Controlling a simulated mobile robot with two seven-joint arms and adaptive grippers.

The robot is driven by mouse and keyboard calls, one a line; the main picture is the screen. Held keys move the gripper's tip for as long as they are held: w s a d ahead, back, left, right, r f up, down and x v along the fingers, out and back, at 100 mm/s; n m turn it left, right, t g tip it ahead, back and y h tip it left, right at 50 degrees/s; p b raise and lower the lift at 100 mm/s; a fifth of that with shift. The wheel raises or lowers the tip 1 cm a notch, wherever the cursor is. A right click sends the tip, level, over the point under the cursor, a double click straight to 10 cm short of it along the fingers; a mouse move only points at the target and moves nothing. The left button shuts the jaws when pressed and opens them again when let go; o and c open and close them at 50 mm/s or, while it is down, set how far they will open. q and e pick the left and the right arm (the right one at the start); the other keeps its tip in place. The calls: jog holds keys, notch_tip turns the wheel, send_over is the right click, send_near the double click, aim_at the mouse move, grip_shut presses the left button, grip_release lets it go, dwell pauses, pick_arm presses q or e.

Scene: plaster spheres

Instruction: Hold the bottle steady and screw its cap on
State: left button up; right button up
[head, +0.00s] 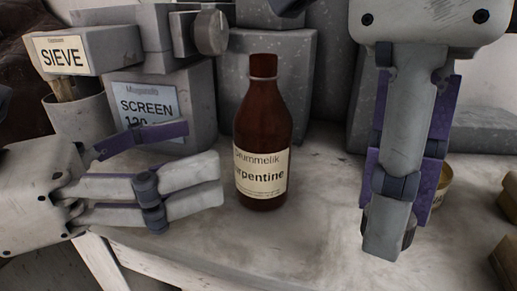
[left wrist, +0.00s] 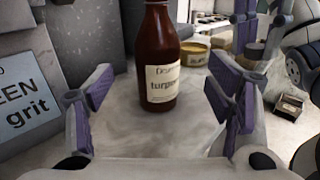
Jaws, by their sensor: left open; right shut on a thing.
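The bottle (head: 262,130) is dark brown with a cream turpentine label and stands upright on the bench. In the left wrist view the bottle (left wrist: 160,55) stands beyond and between the open fingers. My right gripper (head: 393,225) points down, right of the bottle, and is shut on a small dark round thing (head: 409,232), probably the cap, mostly hidden by the fingers.
Grey blocks and a box labelled SCREEN (head: 150,107) stand behind at left, with a SIEVE box (head: 62,56) above. A yellowish tin (left wrist: 194,54) is behind the bottle in the left wrist view. The bench (head: 290,235) is clear in front of the bottle.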

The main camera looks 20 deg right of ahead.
aim_at(236, 128)
pick_arm(q)
jog(key=d, duration=0.1)
jog(key=w+d, duration=0.1)
jog(key=d, duration=0.1)
jog(key=shift+f, duration=0.15)
jog(key=shift+d, duration=0.3)
jog(key=shift+d+r, duration=0.15)
jog(key=shift+r, duration=0.05)
jog(key=d, duration=0.4)
jog(key=shift+w+r, duration=0.4)
jog(key=shift+w+d, duration=0.1)
jog(key=shift+d, duration=0.3)
jog(key=c, duration=1.6)
